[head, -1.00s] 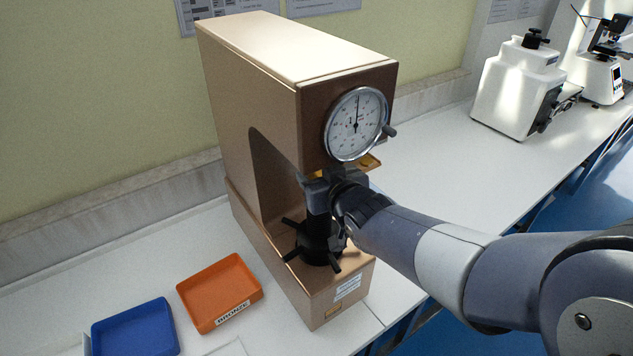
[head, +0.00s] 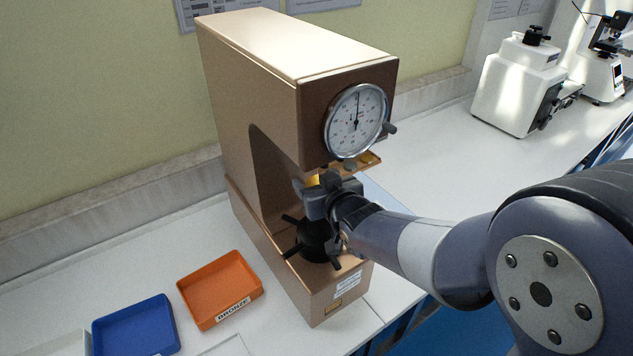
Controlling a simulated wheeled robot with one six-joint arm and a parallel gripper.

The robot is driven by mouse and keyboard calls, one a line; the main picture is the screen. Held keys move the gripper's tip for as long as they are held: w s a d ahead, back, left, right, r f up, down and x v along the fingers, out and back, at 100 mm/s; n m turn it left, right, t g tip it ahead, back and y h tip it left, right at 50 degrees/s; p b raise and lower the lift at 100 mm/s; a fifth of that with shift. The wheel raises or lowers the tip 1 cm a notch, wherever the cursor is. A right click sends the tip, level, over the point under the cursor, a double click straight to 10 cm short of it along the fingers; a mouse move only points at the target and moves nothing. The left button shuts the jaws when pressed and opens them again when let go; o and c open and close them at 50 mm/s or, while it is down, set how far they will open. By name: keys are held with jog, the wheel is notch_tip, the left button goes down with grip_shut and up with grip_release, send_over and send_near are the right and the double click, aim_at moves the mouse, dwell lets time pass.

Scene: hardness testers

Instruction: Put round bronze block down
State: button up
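My gripper (head: 318,198) is in the throat of the brown hardness tester (head: 250,75), above the black anvil screw with spoked handwheel (head: 314,240) and below the dial. A small gold-yellow patch (head: 313,181) shows just behind and above the gripper. It may be the round bronze block or a brass part of the tester; I cannot tell. My gripper's body hides the fingertips and most of what is between them. The orange tray (head: 236,308) with the label BRONZE stands on the bench left of the tester and looks empty.
A blue tray (head: 135,328) stands left of the orange one, with a pale tray edge beyond it. A small ledge (head: 366,160) sticks out under the dial (head: 355,121), close above my gripper. White machines (head: 515,85) stand far right. Bench between is clear.

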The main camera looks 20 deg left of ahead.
jog(key=shift+o, duration=1.1)
jog(key=shift+r+p, duration=0.1)
jog(key=shift+p, duration=0.3)
